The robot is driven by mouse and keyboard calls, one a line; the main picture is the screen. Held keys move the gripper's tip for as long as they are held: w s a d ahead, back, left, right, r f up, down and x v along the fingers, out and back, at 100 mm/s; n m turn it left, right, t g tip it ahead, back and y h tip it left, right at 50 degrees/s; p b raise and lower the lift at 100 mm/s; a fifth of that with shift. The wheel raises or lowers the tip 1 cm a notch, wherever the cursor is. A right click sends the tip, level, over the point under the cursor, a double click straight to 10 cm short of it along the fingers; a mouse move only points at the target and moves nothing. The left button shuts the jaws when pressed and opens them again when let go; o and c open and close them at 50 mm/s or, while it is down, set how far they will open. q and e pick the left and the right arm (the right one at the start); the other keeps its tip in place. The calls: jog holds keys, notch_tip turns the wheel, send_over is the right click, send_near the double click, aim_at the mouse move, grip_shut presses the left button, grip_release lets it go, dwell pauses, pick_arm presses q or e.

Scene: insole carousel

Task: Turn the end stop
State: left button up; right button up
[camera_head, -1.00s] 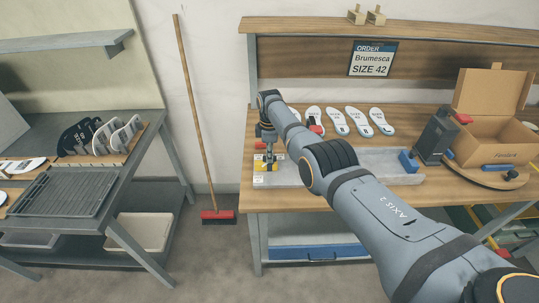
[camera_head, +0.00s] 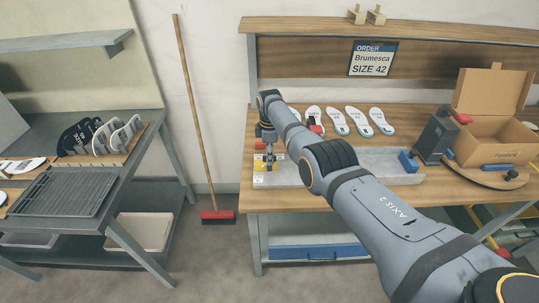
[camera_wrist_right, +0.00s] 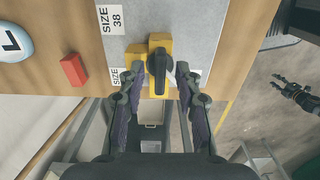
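The end stop (camera_wrist_right: 159,65) is a yellow block with a black knob on top, at the end of a grey rail (camera_head: 385,163) on the workbench. My right gripper (camera_wrist_right: 160,73) is over it, with one finger on each side of the black knob; whether the fingers touch it is unclear. In the head view the right gripper (camera_head: 266,160) is small and partly covers the yellow block at the bench's left end. A dark gripper-like shape (camera_wrist_right: 295,91) at the right of the wrist view appears to be my left gripper; its fingers are too small to judge.
White insoles (camera_head: 357,121) lie behind the rail. A red block (camera_wrist_right: 73,69) sits beside it, near SIZE labels (camera_wrist_right: 111,18). A blue block (camera_head: 408,161) and an open cardboard box (camera_head: 490,138) are at the right. A broom (camera_head: 191,110) leans left of the bench.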

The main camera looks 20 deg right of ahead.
notch_tip(320, 180, up, 12)
dwell(0.4)
